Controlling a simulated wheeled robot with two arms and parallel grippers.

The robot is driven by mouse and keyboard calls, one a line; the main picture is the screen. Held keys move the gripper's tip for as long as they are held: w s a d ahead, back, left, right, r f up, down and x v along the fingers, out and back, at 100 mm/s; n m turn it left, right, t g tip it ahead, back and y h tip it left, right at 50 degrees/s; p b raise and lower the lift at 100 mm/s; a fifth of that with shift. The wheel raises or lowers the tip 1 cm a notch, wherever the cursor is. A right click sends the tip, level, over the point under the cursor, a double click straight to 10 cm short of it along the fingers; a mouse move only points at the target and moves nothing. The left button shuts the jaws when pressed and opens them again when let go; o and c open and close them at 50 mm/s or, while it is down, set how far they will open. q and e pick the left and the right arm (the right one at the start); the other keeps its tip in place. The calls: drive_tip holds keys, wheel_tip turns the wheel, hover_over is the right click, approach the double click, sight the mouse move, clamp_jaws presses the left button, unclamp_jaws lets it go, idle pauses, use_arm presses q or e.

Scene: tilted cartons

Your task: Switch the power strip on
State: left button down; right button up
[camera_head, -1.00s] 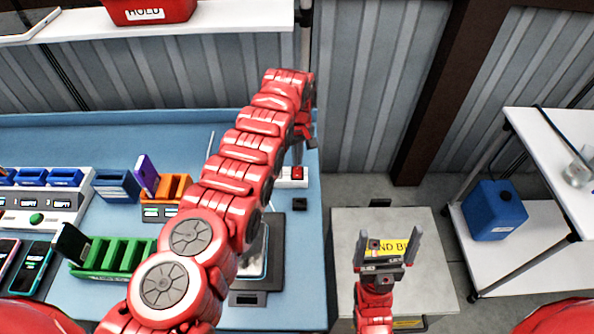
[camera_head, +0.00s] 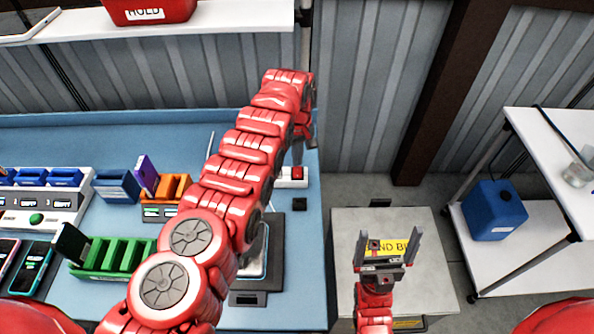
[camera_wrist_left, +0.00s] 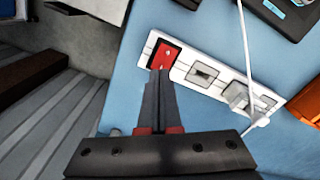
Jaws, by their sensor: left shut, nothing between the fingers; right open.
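The white power strip (camera_wrist_left: 205,75) lies on the blue bench near its edge in the left wrist view. Its red rocker switch (camera_wrist_left: 168,56) is at one end, with sockets beside it. In the head view the strip (camera_head: 288,184) shows only its end with the red switch (camera_head: 297,172); my left arm hides the rest. My left gripper (camera_wrist_left: 160,76) is shut and empty, its fingertips right at the near edge of the switch. I cannot tell whether they touch it. My right gripper (camera_head: 388,246) is open and empty above a grey box at the right.
A plug with a white cable (camera_wrist_left: 238,95) sits in the strip. A green rack (camera_head: 115,256), an orange holder (camera_head: 172,189) and phones stand on the bench's left. A blue canister (camera_head: 494,210) stands on a white cart at right.

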sight(298, 168)
use_arm(q)
drive_tip(key=shift+f+b, duration=0.95)
drive_tip(key=shift+f, duration=0.05)
idle(0.6)
wheel_tip(298, 168, up, 5)
drive_tip(key=p, duration=0.4)
drive_tip(key=shift+r+p, duration=0.8)
drive_tip(key=shift+r, duration=0.3)
drive_tip(key=shift+f, duration=0.1)
